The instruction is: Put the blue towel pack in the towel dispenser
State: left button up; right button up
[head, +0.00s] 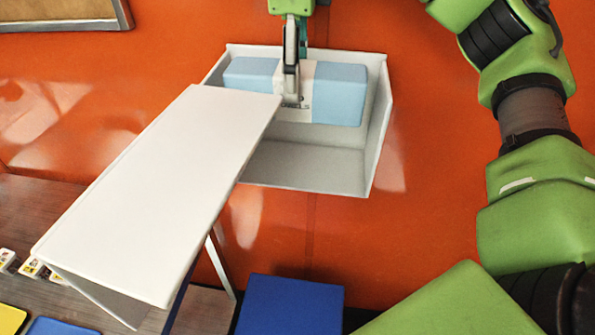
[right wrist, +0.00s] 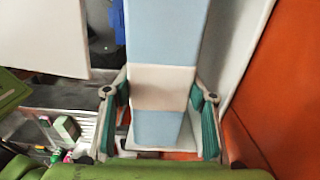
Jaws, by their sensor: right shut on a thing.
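The blue towel pack (head: 340,92) is a long light-blue block with a pale band around its middle. It lies crosswise in the upper part of the white towel dispenser (head: 379,135), an open box on the orange wall. My right gripper (head: 291,97) comes from above and is shut on the pack at the band. In the right wrist view the pack (right wrist: 165,32) runs between the two fingers (right wrist: 158,105), one on each side. The dispenser's white door (head: 160,185) is swung open to the left. Whether the pack touches the dispenser's back cannot be told. My left gripper is not in view.
The open door juts out at the lower left of the dispenser. A blue box-like thing (head: 290,305) stands below. Small packets (head: 30,267) lie on a brown surface (head: 35,215) at the left. The lower part of the dispenser is empty.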

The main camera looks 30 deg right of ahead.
notch_tip(320, 180, down, 4)
jog(key=shift+s+r+b, duration=0.1)
jog(key=shift+b, duration=0.95)
jog(key=shift+s+f+b, duration=0.1)
jog(key=shift+f+b, duration=0.3)
jog(key=shift+f, duration=0.15)
notch_tip(320, 180, down, 10)
jog(key=shift+r+p, duration=0.25)
jog(key=shift+p, duration=0.55)
jog(key=shift+f, duration=0.35)
jog(key=o, duration=1.3)
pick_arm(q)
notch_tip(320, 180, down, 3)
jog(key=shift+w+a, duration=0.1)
